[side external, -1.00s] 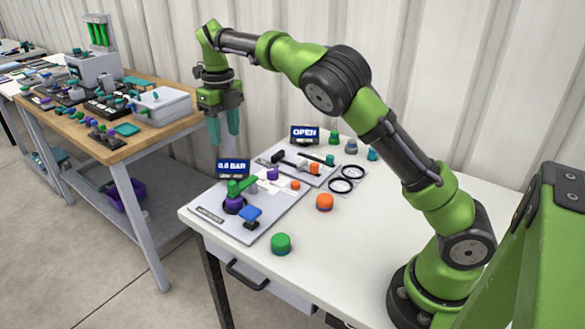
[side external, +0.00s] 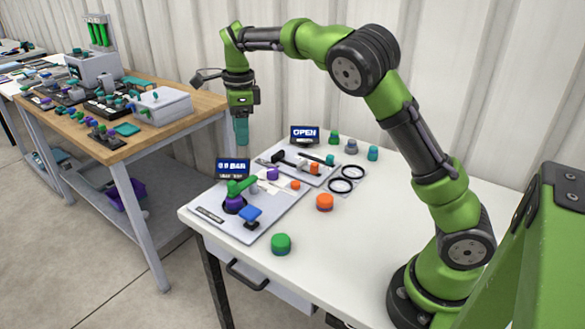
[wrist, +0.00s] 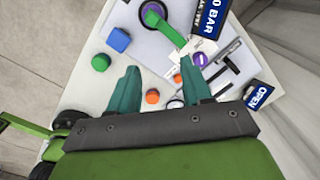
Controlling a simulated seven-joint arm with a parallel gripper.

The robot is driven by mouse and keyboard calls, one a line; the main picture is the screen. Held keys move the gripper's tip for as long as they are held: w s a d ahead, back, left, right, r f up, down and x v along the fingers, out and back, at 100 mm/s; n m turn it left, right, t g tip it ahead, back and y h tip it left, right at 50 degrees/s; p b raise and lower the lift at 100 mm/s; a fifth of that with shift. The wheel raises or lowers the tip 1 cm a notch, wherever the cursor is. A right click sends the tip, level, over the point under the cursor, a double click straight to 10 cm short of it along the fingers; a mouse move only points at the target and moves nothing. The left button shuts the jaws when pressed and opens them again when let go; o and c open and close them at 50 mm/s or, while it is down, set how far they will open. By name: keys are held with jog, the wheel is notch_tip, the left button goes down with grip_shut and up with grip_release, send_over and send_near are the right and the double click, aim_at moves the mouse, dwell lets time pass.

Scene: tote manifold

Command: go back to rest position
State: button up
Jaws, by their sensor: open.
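My gripper (side external: 241,130) hangs with its teal fingers pointing down above the back left part of the white table (side external: 400,200). In the wrist view my gripper (wrist: 160,88) has its two teal fingers spread apart, with nothing between them. The fingers are well above the table and touch nothing. The grey board with a green-handled valve (side external: 240,186) and a "0 BAR" display (side external: 233,168) lies below it. The display's first characters are hard to read in the side view.
An "OPEN" display (side external: 304,135) stands behind the board. A green cap (side external: 281,244), an orange cap (side external: 325,202) and two black rings (side external: 347,178) lie on the table. A wooden bench (side external: 150,140) with a grey bin (side external: 162,106) stands at left. Free table lies toward my base.

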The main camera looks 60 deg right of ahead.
jog(key=s+a+r+n+t, duration=0.1)
jog(key=s+a+n+t, duration=0.1)
jog(key=s+n, duration=0.5)
jog(key=s+a+r+n+t+y, duration=0.1)
jog(key=s+a+n+t, duration=0.1)
jog(key=s+n, duration=0.5)
jog(key=s+a+r+n+t, duration=0.1)
jog(key=s+a+n+t, duration=0.1)
jog(key=s+n, duration=0.5)
jog(key=s, duration=0.5)
jog(key=shift+s+r+n+t+y, duration=0.15)
jog(key=shift+r+n+t+y, duration=0.15)
jog(key=shift+n+y, duration=0.1)
